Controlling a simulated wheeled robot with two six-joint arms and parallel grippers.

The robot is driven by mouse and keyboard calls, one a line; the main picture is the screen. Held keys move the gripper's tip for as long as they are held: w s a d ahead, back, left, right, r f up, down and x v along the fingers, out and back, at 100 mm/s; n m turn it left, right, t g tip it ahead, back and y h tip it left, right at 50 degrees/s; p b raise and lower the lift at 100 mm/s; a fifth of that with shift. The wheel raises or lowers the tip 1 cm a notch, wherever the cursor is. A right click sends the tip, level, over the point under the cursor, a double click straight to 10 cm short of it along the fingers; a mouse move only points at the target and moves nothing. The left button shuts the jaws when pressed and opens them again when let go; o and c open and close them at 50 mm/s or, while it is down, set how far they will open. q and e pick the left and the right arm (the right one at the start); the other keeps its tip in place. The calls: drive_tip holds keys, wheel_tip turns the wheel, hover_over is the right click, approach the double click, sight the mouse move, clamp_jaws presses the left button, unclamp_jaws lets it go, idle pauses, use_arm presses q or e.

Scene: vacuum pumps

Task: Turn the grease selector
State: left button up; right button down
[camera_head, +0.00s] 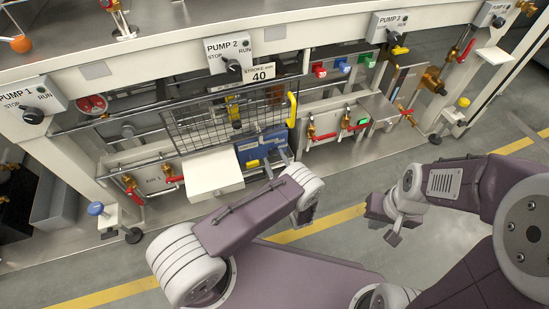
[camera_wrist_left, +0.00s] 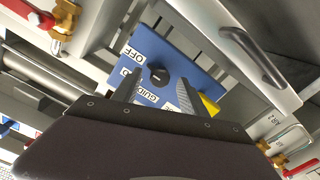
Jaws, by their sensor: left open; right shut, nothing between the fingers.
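The grease selector is a black round knob (camera_wrist_left: 161,74) on a blue panel (camera_wrist_left: 190,56), with white labels around it; "OFF" and part of "GUIDE" are readable. In the left wrist view my left gripper (camera_wrist_left: 158,80) is open, with one finger on each side of the knob; I cannot tell whether they touch it. In the head view the blue panel (camera_head: 250,153) is low in the middle of the bench, with my left gripper (camera_head: 276,168) in front of it. The knob cannot be made out there. My right gripper (camera_head: 393,238) is shut and empty above the floor, away from the bench.
A white box (camera_head: 213,174) juts out left of the blue panel. A wire mesh guard (camera_head: 226,122) with a yellow handle (camera_head: 292,109) stands above it. Red-handled valves (camera_head: 322,136) are to the right. A dark handle (camera_wrist_left: 252,54) shows near the panel. The floor in front is clear.

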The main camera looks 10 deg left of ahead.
use_arm(q)
drive_tip(key=shift+s+d, duration=0.2)
drive_tip(key=shift+s, duration=0.1)
drive_tip(key=shift+v, duration=3)
